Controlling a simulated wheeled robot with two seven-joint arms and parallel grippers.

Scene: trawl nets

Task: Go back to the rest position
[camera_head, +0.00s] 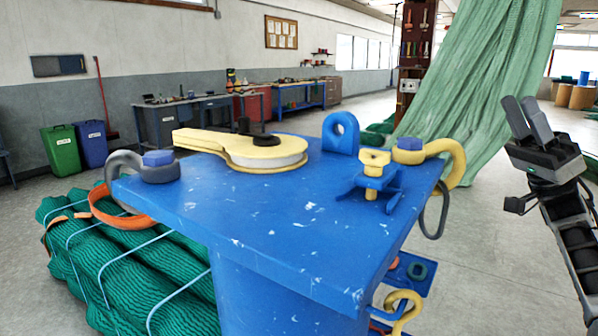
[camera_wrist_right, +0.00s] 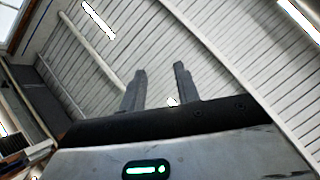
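My right gripper (camera_head: 528,118) is raised at the right side of the head view, to the right of the blue stand and apart from it. Its fingers point up. In the right wrist view its two fingers (camera_wrist_right: 160,82) stand apart with nothing between them, against the ceiling. My left gripper is not in view. The blue stand (camera_head: 270,215) fills the middle of the head view. On its top lie a flat cream-yellow part (camera_head: 262,152) with a dark knob, a blue lug (camera_head: 340,133) and a yellow fitting (camera_head: 374,168) on a blue bracket.
A yellow hook (camera_head: 452,160) and a grey shackle (camera_head: 128,165) sit at the stand's corners. Bundled green net (camera_head: 150,270) lies at the left. A green net (camera_head: 470,80) hangs behind. Bins (camera_head: 62,150) and workbenches stand farther back. The floor around my right arm looks clear.

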